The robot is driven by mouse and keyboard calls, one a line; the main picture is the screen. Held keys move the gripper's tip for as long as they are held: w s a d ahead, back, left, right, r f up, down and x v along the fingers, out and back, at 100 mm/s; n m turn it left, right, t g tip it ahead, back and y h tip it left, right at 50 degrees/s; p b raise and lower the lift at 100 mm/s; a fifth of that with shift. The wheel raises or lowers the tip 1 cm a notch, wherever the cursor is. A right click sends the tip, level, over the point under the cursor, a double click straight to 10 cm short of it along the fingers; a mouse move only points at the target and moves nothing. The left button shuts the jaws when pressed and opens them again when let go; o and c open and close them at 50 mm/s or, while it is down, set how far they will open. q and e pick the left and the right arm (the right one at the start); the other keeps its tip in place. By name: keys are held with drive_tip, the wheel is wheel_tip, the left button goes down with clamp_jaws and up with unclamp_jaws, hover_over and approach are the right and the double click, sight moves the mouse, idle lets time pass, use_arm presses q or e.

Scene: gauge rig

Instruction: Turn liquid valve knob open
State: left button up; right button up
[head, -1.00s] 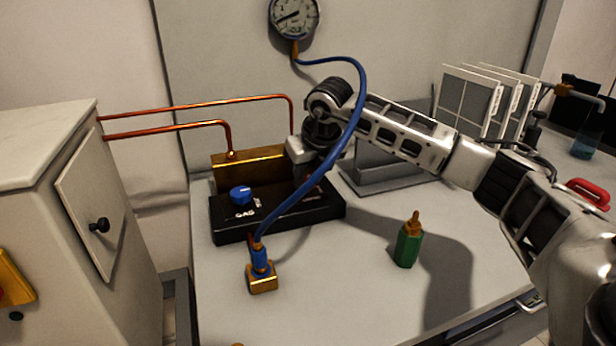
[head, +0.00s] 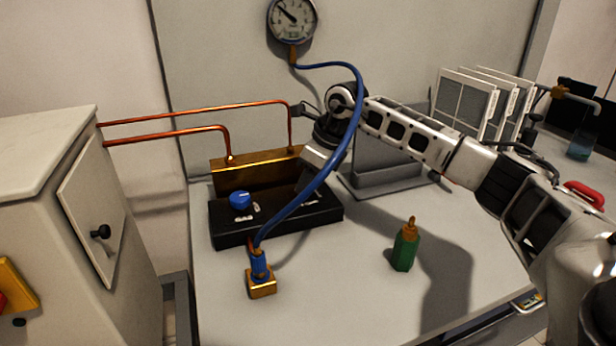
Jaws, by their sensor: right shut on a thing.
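A black valve box (head: 275,226) stands on the bench with a brass block behind it. A blue gas knob (head: 240,200) sits on its left half. My right gripper (head: 305,183) reaches down onto the right half of the box, where the liquid valve knob is hidden behind the gripper and the blue hose. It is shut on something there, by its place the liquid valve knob. The round gauge (head: 292,20) on the back panel has its needle pointing up and left. My left gripper is not in view.
A blue hose (head: 340,150) runs from the gauge in front of my right gripper to a brass fitting (head: 262,288). A green bottle (head: 404,248) stands at centre right. Copper pipes (head: 200,112) run left. Framed panels (head: 465,100) stand behind my arm.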

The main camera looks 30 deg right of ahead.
idle(0.4)
drive_tip(key=o, duration=1)
drive_tip(key=shift+c, duration=0.2)
drive_tip(key=v, duration=1.6)
